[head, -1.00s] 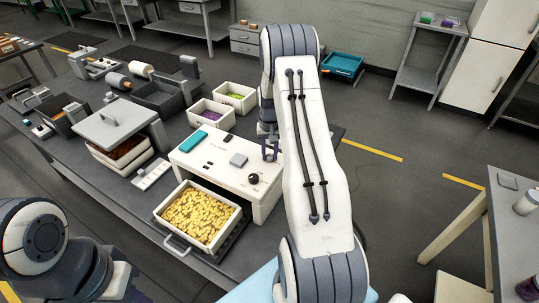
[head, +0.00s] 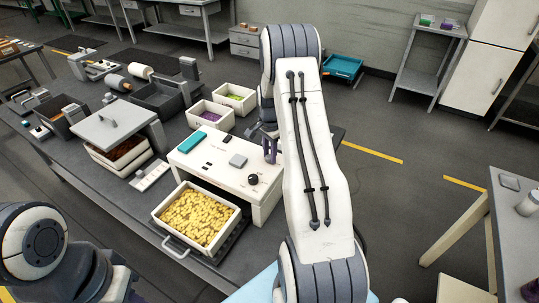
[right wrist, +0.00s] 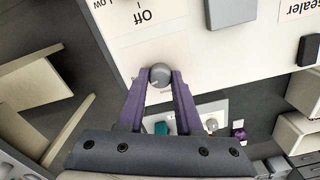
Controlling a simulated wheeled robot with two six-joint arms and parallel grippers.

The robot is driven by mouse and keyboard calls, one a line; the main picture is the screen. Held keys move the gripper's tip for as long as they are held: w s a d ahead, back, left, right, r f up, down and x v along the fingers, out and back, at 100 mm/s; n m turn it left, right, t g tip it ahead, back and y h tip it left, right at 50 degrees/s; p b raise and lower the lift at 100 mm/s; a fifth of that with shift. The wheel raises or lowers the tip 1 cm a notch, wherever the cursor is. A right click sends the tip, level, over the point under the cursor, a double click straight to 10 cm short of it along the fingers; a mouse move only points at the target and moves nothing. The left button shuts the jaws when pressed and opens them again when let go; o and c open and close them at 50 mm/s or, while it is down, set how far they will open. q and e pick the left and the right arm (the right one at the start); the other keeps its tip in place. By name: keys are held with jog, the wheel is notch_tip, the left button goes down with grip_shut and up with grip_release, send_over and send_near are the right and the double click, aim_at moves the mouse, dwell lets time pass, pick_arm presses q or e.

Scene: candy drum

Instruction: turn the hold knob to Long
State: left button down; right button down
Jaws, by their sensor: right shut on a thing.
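My right gripper (head: 270,152) reaches down onto the back right of the white sealer top (head: 215,148). In the right wrist view its purple fingers (right wrist: 160,82) are shut on a small round grey knob (right wrist: 160,73). I take this to be the hold knob, but its label is not readable and its setting cannot be told. A black knob (head: 253,180) stands apart near the sealer's front right. Printing reading "Off" and "Low" shows upside down beyond the grey knob. My left arm is at the lower left; its gripper (head: 133,294) is barely in the picture.
A grey square pad (head: 238,160) and a teal block (head: 192,141) are on the sealer top. A tray of yellow candy (head: 161,216) sits in front of it. White bins (head: 211,125) with purple and green contents stand behind.

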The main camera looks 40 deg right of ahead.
jog(key=shift+m, duration=1.2)
jog(key=c, duration=0.6)
grip_release()
jog(key=shift+r, duration=0.1)
notch_tip(320, 180, up, 10)
jog(key=shift+r+b, duration=0.15)
jog(key=shift+b, duration=0.95)
